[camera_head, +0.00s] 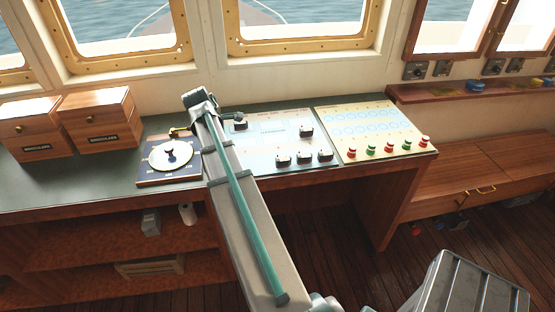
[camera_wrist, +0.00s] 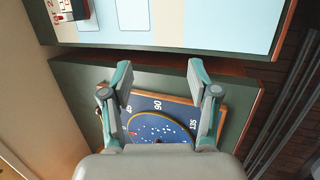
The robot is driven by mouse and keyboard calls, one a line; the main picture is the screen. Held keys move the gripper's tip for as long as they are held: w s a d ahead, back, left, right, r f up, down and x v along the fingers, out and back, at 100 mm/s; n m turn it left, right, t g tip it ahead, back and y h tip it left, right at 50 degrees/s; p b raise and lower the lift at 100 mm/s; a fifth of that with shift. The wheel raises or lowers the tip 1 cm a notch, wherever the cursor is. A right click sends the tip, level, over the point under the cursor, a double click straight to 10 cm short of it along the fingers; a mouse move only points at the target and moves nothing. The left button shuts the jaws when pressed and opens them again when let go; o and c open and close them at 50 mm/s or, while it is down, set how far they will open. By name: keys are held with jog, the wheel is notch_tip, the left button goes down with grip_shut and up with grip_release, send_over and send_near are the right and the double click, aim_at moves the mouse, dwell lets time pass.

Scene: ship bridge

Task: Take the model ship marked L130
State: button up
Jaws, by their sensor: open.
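I can read no L130 mark in either view, and I cannot make out a model ship with certainty. My gripper (camera_wrist: 160,78) is open and empty in the wrist view, its two fingers wide apart over the green counter. Below and between them lies a blue dial plate (camera_wrist: 157,105) with a yellow arc and the numbers 90 and 135. In the head view the dial plate (camera_head: 190,175) bears a pale disc with a small blue piece upright on it. My arm crosses the head view's middle and hides part of the console; I cannot make out the fingers there.
Two wooden boxes (camera_head: 98,118) stand at the counter's left. A pale switch panel (camera_head: 265,150) and a cream panel (camera_head: 380,125) with red and green buttons lie to the right. Shelves (camera_head: 90,250) under the counter hold small items. Windows rise behind. The counter's left front is clear.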

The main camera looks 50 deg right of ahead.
aim_at(277, 157)
jog(key=s+d+r+g+y, duration=0.1)
jog(key=s+d+r+g, duration=0.15)
jog(key=s, duration=0.55)
jog(key=s+d+r+g, duration=0.15)
jog(key=s+d, duration=0.25)
jog(key=s, duration=0.4)
jog(key=shift+g, duration=0.3)
jog(key=shift+p+x, duration=1)
jog(key=shift+x, duration=1.7)
jog(key=shift+p+x, duration=1.05)
jog(key=shift+x, duration=1.55)
jog(key=shift+w+a+f, duration=0.1)
jog(key=shift+w+a, duration=0.05)
jog(key=shift+a, duration=0.05)
jog(key=c, duration=1.1)
